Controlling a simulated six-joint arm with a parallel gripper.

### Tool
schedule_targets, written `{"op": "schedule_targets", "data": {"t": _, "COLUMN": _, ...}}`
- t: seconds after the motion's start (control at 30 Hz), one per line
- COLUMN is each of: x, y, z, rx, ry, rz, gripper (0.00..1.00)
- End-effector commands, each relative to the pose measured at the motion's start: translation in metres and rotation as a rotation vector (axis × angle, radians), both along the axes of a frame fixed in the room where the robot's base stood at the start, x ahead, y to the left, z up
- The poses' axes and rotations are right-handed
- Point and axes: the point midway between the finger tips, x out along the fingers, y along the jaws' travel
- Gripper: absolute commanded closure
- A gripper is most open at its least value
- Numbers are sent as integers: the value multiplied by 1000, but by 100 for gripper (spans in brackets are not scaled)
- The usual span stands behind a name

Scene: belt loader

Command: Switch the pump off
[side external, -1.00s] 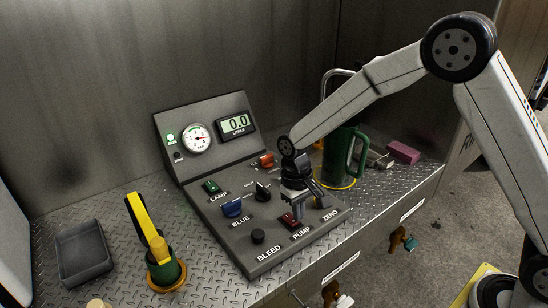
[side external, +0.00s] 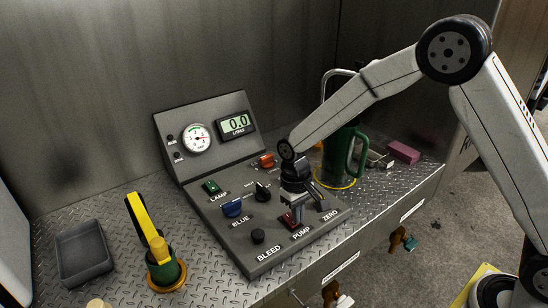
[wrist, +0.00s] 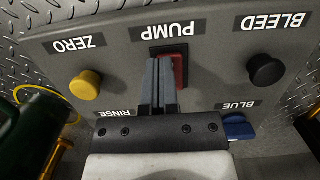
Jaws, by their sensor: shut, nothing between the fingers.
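The red PUMP rocker switch (side external: 286,219) sits near the front edge of the grey control panel (side external: 215,215). It also shows in the wrist view (wrist: 180,70), partly covered by my fingers. My gripper (side external: 296,221) is shut and empty, pointing down at the switch. In the wrist view its fingertips (wrist: 160,62) lie over the left part of the switch; I cannot tell whether they press on it. The small indicator lamp (side external: 171,138) left of the gauge is dark. The display (side external: 236,124) reads 0.0 litres.
Close to the switch are the black BLEED knob (wrist: 266,71), the yellow ZERO knob (wrist: 86,84) and the blue BLUE switch (wrist: 238,127). A green jug (side external: 340,155) stands behind my gripper. A grey tray (side external: 82,252) lies at the left.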

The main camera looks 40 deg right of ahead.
Motion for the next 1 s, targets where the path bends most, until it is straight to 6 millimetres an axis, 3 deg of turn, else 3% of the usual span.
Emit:
{"op": "schedule_targets", "data": {"t": 0.37, "x": 11, "y": 0, "z": 5, "rx": 0, "ry": 0, "rz": 0, "gripper": 100}}
{"op": "schedule_targets", "data": {"t": 1.0, "x": 10, "y": 0, "z": 14, "rx": 0, "ry": 0, "rz": 0, "gripper": 100}}
